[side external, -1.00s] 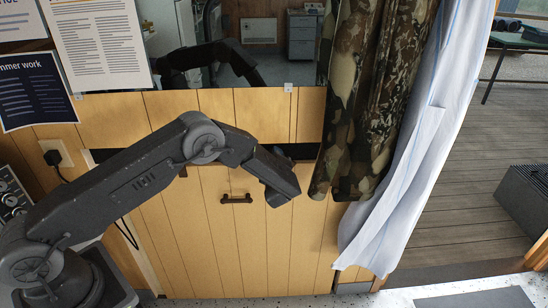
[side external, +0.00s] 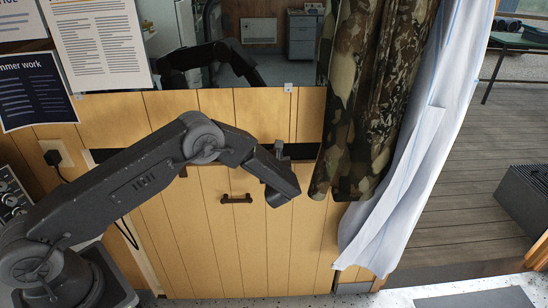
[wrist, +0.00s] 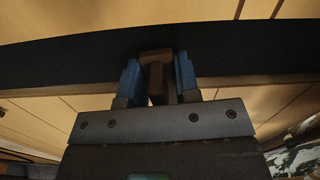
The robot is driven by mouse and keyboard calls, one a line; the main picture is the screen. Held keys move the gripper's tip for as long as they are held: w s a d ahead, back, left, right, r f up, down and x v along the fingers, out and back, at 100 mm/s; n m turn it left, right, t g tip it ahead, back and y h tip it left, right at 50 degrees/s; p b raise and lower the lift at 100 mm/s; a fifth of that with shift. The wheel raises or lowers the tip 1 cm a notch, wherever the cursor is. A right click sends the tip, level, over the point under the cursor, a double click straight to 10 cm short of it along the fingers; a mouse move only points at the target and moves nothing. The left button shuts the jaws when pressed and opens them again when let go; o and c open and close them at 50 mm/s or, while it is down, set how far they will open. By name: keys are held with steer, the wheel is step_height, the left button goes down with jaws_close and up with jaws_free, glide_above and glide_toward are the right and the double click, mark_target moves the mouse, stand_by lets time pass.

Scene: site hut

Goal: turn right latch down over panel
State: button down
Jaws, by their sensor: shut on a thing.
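In the wrist view, my gripper (wrist: 158,80) is shut on a brown block, the right latch (wrist: 155,72), held between its two blue-faced fingers. The latch stands in front of a dark strip. In the side external view, my gripper (side external: 279,150) shows only as a small grey tip above my forearm, and the right latch is hidden behind my arm. The wooden panel (side external: 290,240) is upright below the strip, with a dark handle (side external: 236,198) on it. I cannot tell the latch's exact angle.
A small dark block (side external: 183,171), perhaps the other latch, shows under my arm at the left. A camouflage garment (side external: 350,100) and a pale cloth (side external: 420,150) hang close to the right of my gripper. A mirror (side external: 290,60) is above.

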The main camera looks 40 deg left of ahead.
steer(key=shift+m, duration=0.7)
steer(key=c, duration=1.2)
jaws_free()
steer(key=shift+s+d, duration=0.1)
steer(key=v, duration=1.3)
steer(key=shift+s+d, duration=0.2)
steer(key=shift+s, duration=0.05)
